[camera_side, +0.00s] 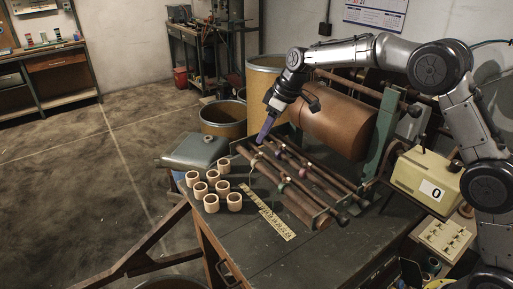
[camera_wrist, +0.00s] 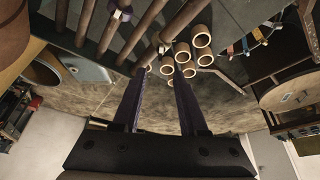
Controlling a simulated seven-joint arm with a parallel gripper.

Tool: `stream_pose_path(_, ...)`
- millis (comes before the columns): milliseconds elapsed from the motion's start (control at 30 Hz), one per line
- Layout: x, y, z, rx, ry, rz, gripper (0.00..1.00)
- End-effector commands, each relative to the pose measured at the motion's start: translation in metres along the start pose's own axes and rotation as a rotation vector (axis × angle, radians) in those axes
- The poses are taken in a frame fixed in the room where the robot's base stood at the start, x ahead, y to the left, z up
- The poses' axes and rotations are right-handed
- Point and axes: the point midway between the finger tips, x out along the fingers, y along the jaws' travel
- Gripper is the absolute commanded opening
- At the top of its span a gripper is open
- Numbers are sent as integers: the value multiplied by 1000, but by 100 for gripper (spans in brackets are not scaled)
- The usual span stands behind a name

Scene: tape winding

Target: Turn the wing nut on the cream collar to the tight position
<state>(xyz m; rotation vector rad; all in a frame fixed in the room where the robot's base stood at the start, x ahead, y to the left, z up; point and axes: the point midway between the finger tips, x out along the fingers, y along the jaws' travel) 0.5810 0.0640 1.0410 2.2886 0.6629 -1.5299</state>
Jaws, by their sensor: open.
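A rack of brown rods (camera_side: 297,185) lies on the bench with small collars on it. One small pale collar with a dark purplish part (camera_wrist: 121,12) shows at the top of the wrist view; I cannot tell whether it is the cream collar or how its wing nut is turned. Another small collar (camera_side: 281,188) sits on a front rod in the side view. My gripper (camera_side: 260,141) points down over the rack's far left end. In the wrist view its two dark purple fingers (camera_wrist: 160,80) are apart, with nothing seen held between them.
Several cream rings (camera_side: 211,203) stand on the bench left of the rack, beside a yellow ruler strip (camera_side: 268,216). A large brown roller (camera_side: 339,118) is behind the rack. A beige box marked 0 (camera_side: 425,178) is at right. The front of the bench is clear.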

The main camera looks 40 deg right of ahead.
Motion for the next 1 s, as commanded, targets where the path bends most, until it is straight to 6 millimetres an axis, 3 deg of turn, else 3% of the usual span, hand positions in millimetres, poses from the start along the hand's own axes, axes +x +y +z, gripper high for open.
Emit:
stream_pose_path(100, 24, -1, 0, -1, -2, -2, 42)
stream_pose_path(300, 54, 0, 0, 0, -2, -1, 42)
stream_pose_path(500, 67, 0, 0, 0, 0, -1, 42)
stream_pose_path(800, 68, 0, 0, -1, 0, 0, 42)
stream_pose_path(1000, 68, 0, 0, -1, 0, 0, 6)
